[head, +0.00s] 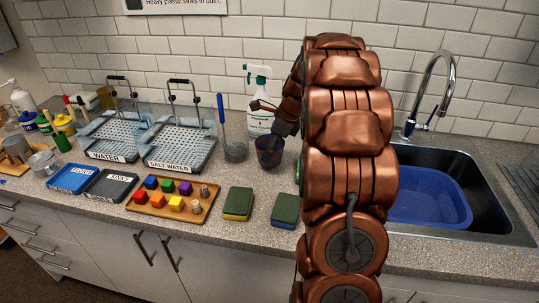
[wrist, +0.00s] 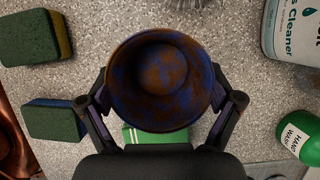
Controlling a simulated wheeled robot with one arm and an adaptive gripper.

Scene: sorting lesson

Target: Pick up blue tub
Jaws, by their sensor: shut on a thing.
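The blue tub (head: 269,152) is a small round dark blue pot with brownish patches, near the wall between the spray bottle and my arm. In the wrist view I look down into the open blue tub (wrist: 160,82); it appears upright and empty. My gripper (head: 283,128) is shut on it, with one finger on each side of its outer wall in the wrist view (wrist: 162,100). I cannot tell whether its base touches the counter.
A white spray bottle (head: 259,105) stands close behind the tub. Two green sponges (head: 238,203) (head: 285,210) lie in front. A wooden tray (head: 150,206) of coloured blocks lies left. A sink holding a blue basin (head: 430,205) is at right, partly behind my arm.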

